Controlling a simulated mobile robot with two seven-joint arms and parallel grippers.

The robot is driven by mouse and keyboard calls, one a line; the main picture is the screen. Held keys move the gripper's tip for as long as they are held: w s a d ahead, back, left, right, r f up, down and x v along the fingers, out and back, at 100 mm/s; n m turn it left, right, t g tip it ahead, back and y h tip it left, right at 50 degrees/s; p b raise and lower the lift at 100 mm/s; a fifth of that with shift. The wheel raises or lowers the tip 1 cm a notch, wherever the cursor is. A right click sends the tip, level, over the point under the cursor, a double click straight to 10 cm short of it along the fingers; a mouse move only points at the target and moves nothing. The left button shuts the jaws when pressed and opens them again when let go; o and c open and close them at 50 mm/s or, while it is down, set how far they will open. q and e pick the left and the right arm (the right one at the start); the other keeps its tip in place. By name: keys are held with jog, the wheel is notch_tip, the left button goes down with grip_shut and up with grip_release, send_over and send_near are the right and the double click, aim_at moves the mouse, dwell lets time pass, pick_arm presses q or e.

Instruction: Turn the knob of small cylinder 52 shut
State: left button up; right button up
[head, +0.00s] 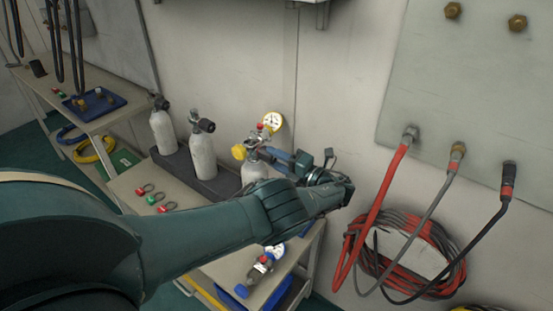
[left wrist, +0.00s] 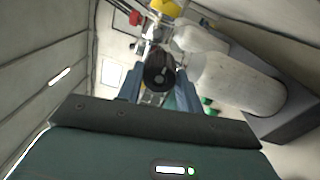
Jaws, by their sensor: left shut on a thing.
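A white small cylinder (head: 254,171) stands at the right end of a row of three, with a yellow cap (head: 239,152) and a gauge (head: 272,121) at its top. Its number cannot be read. My left gripper (head: 272,154) reaches its valve from the right, and the arm hides the cylinder's lower part. In the left wrist view, a black round knob (left wrist: 158,68) sits between the blue fingers (left wrist: 157,88), which are shut on it. The yellow cap (left wrist: 165,8) shows beyond it. My right gripper is not in view.
Two more white cylinders with black knobs (head: 163,131) (head: 202,156) stand to the left in a dark rack (head: 218,183). Tagged rings (head: 151,199) lie on the bench. A second gauge assembly (head: 262,263) lies below my arm. Hoses (head: 390,190) hang from the wall panel at right.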

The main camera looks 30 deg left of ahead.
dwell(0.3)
pick_arm(q)
jog(key=o, duration=1)
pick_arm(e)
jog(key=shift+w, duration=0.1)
pick_arm(q)
jog(key=s+d+b, duration=0.1)
jog(key=d+b, duration=0.4)
jog(key=d, duration=0.8)
jog(key=shift+f, duration=0.25)
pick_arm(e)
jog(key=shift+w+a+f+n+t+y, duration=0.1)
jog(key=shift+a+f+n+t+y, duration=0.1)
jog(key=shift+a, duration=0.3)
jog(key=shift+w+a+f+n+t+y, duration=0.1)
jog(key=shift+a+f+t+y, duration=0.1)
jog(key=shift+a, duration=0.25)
pick_arm(q)
jog(key=shift+s+f, duration=0.1)
